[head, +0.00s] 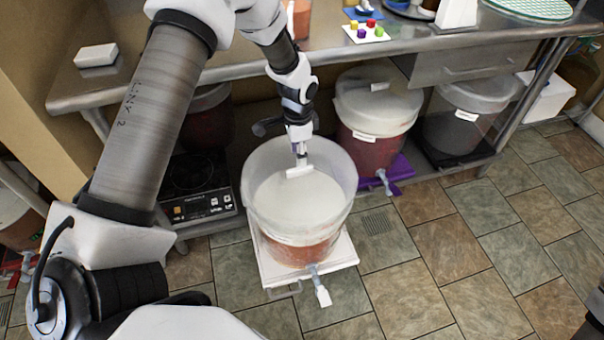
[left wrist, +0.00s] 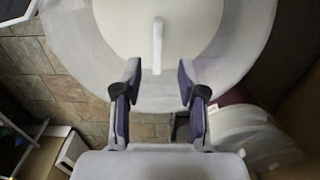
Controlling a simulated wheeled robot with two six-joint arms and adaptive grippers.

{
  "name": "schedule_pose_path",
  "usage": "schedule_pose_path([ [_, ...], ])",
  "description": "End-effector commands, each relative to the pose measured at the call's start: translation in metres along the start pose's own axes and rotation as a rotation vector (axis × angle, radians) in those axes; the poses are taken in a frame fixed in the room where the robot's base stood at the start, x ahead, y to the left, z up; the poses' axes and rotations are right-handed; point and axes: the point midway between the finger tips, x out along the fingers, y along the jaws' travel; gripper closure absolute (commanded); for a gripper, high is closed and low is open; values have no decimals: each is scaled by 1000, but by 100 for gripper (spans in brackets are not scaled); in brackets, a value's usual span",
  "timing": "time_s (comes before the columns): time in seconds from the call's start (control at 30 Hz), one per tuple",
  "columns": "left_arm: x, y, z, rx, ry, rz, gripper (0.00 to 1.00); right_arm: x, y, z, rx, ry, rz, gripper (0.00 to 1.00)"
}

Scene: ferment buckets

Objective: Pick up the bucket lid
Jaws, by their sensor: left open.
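The bucket lid (head: 300,205) is a white disc on the bucket (head: 300,250), inside its pale translucent upper wall. A white bar handle (head: 300,171) stands on the lid. My left gripper (head: 300,153) points down over the lid, close to the handle. In the left wrist view the two fingers of my left gripper (left wrist: 159,80) are apart with nothing between the pads. There the handle (left wrist: 157,45) lies just ahead of the fingertips, about midway between them, over the lid (left wrist: 190,25). Whether a finger touches the lid cannot be told. My right gripper is out of view.
The bucket stands on a white platform (head: 277,268), with a spigot (head: 318,285) at its front. Another lidded bucket (head: 375,115) stands behind right, under the metal counter (head: 440,45). A dark appliance (head: 195,190) is at left. The tiled floor (head: 430,255) to the right is clear.

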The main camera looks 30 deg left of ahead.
Motion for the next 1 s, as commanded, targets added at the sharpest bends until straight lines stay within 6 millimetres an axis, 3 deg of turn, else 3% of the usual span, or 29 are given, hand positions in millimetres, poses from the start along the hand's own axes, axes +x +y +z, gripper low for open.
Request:
schedule_pose_path([
  [0.3,52,5,1,1,-2,1,59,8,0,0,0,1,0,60],
  [0.53,55,5,1,1,-1,0,59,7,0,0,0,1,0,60],
  [0.57,55,5,1,1,-1,0,66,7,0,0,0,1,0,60],
  [0.6,55,5,1,1,-1,0,81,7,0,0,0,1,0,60],
  [0.67,55,5,1,0,-1,0,100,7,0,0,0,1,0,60],
  [1.0,54,5,1,0,-1,0,100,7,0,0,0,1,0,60],
])
